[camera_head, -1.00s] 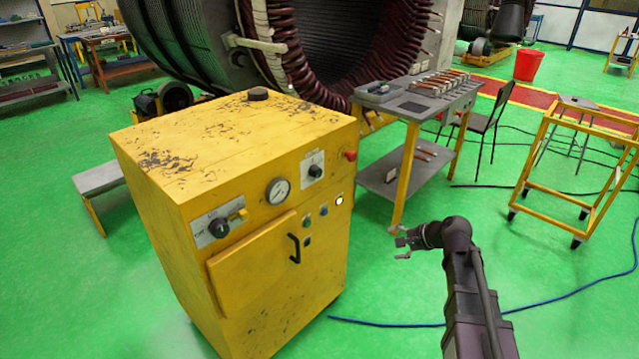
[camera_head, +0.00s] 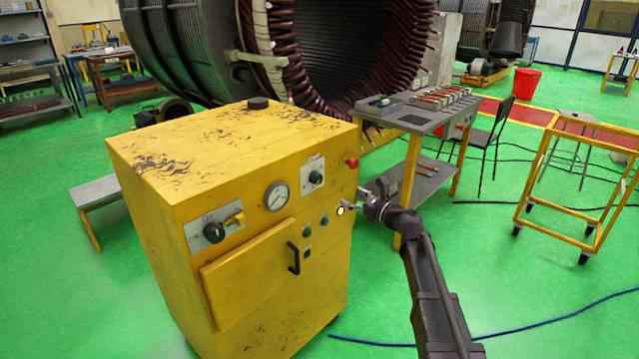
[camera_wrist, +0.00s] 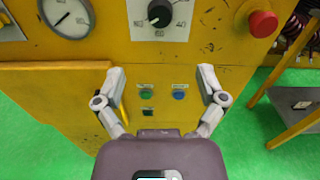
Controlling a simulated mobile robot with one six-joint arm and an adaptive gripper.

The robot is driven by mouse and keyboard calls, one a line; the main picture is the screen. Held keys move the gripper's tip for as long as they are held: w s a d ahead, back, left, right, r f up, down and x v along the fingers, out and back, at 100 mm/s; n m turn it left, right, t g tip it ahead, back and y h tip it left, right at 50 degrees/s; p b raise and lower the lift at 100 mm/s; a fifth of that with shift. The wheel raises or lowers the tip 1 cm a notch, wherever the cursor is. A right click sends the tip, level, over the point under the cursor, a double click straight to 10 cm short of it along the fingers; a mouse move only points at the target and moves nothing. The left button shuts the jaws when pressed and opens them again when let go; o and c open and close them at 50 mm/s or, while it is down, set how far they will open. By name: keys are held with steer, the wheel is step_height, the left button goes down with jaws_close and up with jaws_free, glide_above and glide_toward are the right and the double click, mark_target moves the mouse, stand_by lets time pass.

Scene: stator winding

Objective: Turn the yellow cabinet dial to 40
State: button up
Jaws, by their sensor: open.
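The yellow cabinet (camera_head: 240,200) stands at centre left in the head view. Its black dial (camera_head: 316,178) sits on a white scale plate at the upper right of the front. In the wrist view the dial (camera_wrist: 160,13) is at the top, with a 40 mark to its right and a 60 mark below; its exact setting is hard to read. My gripper (camera_head: 358,201) is just in front of the cabinet's right side, below and right of the dial. In the wrist view my gripper (camera_wrist: 161,78) is open and empty, its fingers below the dial, apart from it.
A red button (camera_wrist: 263,23) sits right of the dial and a gauge (camera_wrist: 67,16) to its left. Green and blue buttons (camera_wrist: 180,93) lie below. The door handle (camera_head: 294,258) sticks out. A grey workbench (camera_head: 420,112) stands behind my arm on the right.

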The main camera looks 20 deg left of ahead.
mark_target(319, 181)
steer(key=shift+a, duration=0.1)
steer(key=x, duration=1.3)
steer(key=shift+a, duration=0.3)
steer(key=shift+c, duration=0.2)
steer(key=c, duration=1.1)
